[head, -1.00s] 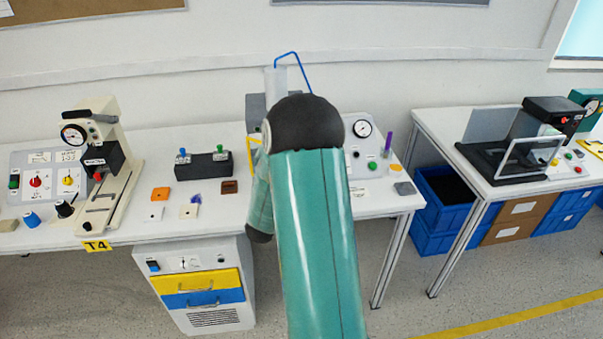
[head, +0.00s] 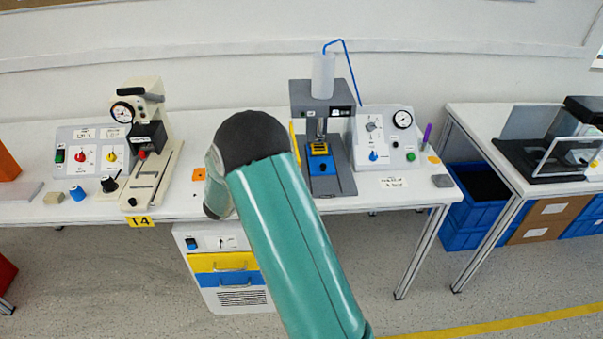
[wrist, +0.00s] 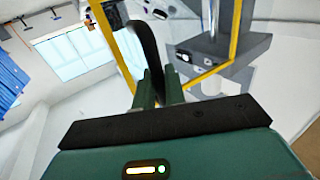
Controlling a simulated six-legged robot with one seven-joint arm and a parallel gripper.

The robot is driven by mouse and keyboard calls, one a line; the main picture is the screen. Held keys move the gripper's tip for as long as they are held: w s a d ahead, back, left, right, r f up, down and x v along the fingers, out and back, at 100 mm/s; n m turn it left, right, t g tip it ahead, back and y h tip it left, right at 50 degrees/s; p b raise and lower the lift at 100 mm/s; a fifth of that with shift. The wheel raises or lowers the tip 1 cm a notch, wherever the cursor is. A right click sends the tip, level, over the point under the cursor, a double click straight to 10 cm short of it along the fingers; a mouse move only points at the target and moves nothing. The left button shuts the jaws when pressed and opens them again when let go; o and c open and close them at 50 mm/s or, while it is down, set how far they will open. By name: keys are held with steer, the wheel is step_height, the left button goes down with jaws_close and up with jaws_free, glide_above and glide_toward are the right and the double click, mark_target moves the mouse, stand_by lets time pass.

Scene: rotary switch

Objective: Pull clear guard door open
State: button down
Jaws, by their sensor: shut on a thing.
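The clear guard door has a yellow frame (wrist: 236,35) and a black curved handle (wrist: 148,48). In the wrist view, my gripper (wrist: 158,88) is shut on the handle. In the head view, the door shows only as a thin yellow strip (head: 295,142) between my arm and the grey press machine (head: 325,100). The door looks swung out to the left of the machine, whose front with its yellow and blue fixture (head: 320,160) is uncovered. My arm hides my gripper and most of the door in the head view.
A gauge panel (head: 386,138) stands right of the machine. A cream press (head: 145,140) and switch panel (head: 92,150) stand at the left. An orange piece (head: 199,174) lies beside my arm. A second table (head: 480,125) is at the right.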

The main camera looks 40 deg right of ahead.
steer(key=w+a, duration=0.2)
steer(key=w, duration=0.1)
steer(key=shift+w+a, duration=0.15)
steer(key=shift+a, duration=0.15)
stand_by(0.3)
steer(key=c, duration=1.8)
jaws_free()
steer(key=shift+d, duration=0.1)
steer(key=a, duration=1.4)
steer(key=shift+w, duration=0.15)
